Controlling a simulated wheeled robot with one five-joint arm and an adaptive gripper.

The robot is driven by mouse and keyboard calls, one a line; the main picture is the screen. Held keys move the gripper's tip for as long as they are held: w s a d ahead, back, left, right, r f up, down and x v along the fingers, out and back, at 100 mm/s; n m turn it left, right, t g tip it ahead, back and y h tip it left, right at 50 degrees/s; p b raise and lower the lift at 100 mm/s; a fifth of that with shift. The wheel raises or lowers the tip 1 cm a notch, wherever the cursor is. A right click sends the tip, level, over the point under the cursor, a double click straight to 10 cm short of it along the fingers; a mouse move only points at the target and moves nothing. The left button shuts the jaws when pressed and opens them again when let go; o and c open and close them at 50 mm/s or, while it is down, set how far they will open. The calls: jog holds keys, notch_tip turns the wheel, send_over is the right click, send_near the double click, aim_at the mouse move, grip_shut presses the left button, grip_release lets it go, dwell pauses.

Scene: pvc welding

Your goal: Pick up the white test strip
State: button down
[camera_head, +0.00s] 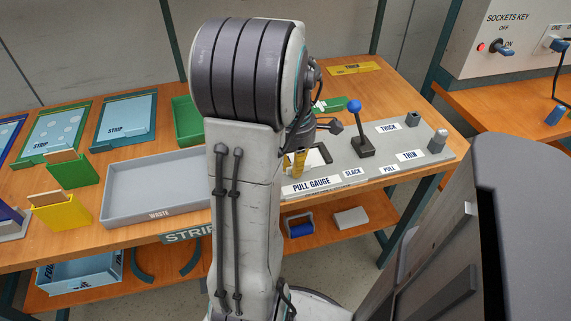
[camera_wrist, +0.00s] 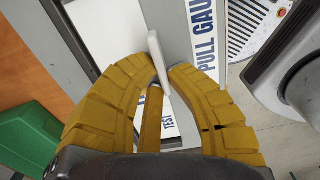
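The white test strip (camera_wrist: 157,58) shows in the wrist view as a thin, narrow white piece, seen nearly edge-on. It stands between the two yellow fingertips of my gripper (camera_wrist: 162,70), which close in on it from both sides and appear to touch it. In the head view my gripper (camera_head: 298,163) is partly hidden behind my arm, at the left end of the grey pull gauge (camera_head: 345,172). I cannot make out the strip in the head view. A white label reading "TEST" (camera_wrist: 168,128) shows below, between the fingers.
A blue-knobbed lever (camera_head: 356,125) stands on the gauge, right of my gripper. A grey waste tray (camera_head: 150,212) lies left of my arm. A green bin (camera_wrist: 28,135) shows at the wrist view's left. Blue and green strip trays (camera_head: 125,120) lie farther left on the table.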

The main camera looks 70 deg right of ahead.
jog(key=shift+r, duration=0.15)
dwell(0.4)
jog(key=shift+r, duration=0.6)
jog(key=r, duration=0.1)
jog(key=r+p, duration=0.1)
jog(key=r, duration=0.1)
jog(key=shift+s+a+r, duration=0.1)
jog(key=shift+s+a, duration=0.1)
jog(key=shift+s, duration=0.05)
jog(key=s+a+r+p, duration=0.2)
jog(key=s+a+r, duration=0.5)
jog(key=a, duration=0.1)
jog(key=shift+s+r, duration=0.15)
jog(key=shift+s, duration=0.1)
jog(key=shift+r+p, duration=0.2)
jog(key=shift+p, duration=0.15)
jog(key=shift+r+p, duration=0.9)
jog(key=shift+r, duration=0.05)
